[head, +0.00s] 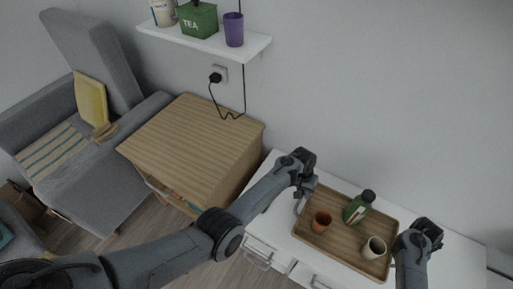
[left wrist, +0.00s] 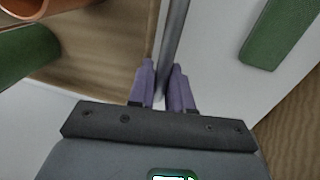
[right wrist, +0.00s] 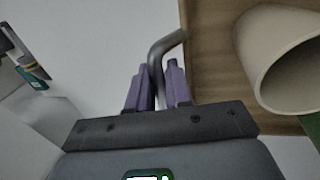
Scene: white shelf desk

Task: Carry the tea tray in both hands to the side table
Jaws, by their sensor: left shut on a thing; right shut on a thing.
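The wooden tea tray (head: 333,250) is over the white desk (head: 440,262) in the head view; I cannot tell whether it touches the desk. An orange cup (head: 320,222), a green bottle (head: 358,207) and a cream cup (head: 374,248) stand upright on it. My left gripper (left wrist: 163,72) is shut on the tray's grey left handle (left wrist: 174,35). My right gripper (right wrist: 160,75) is shut on the grey right handle (right wrist: 168,43), with the cream cup close by. The side table (head: 190,140), wooden with a clear top, stands left of the desk.
A grey armchair (head: 95,180) with a yellow cushion (head: 91,99) is left of the side table. A wall shelf (head: 190,37) above holds a green tea tin (head: 197,21) and a purple cup (head: 234,30). A black cord (head: 244,90) hangs behind the side table.

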